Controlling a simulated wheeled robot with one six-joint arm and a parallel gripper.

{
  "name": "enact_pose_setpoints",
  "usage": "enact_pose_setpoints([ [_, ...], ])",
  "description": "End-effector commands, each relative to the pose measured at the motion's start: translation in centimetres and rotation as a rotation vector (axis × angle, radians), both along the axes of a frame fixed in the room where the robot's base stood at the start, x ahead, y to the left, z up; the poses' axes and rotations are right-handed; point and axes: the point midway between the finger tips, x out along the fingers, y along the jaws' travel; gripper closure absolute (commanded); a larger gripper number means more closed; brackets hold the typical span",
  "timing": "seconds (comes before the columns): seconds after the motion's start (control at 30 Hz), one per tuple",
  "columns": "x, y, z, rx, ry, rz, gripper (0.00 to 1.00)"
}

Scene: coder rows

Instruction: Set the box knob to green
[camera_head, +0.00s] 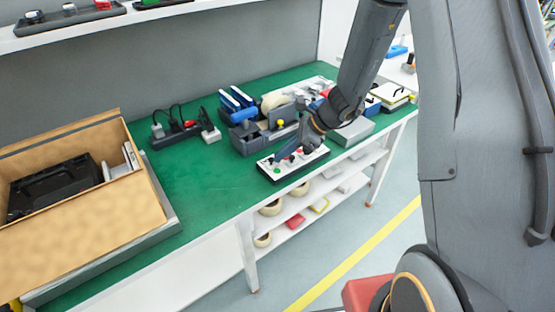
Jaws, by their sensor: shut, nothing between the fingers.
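A low box with a white top and dark sides (270,170), probably the knob box, lies near the front edge of the green bench. Small coloured spots show on its top, a green one at the left and a red one further right. My gripper (284,155) is shut and empty, pointing down over the box top. I cannot tell whether the fingertips touch the box.
A cardboard box (75,135) with a black case inside stands at the left. A power strip (185,130), a grey-blue tool holder (262,130) and a grey box (352,132) stand around the box. Free green bench top (205,180) lies to its left. Tape rolls (270,208) lie on the shelf below.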

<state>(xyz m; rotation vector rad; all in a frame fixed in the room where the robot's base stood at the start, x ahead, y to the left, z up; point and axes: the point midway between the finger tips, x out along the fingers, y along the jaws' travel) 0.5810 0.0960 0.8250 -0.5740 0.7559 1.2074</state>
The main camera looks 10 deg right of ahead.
Motion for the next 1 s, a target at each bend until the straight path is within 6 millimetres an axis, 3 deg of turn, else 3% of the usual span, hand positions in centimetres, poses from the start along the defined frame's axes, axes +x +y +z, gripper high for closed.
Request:
enact_pose_setpoints([
  [0.37,0.0,-0.4,0.5,0.0,-0.003,-0.001,1.0],
  [0.8,-1.1,-4.2,5.4,0.0,-0.003,-0.003,1.0],
  [1.0,-1.3,-4.8,6.0,0.001,0.0,0.0,1.0],
])
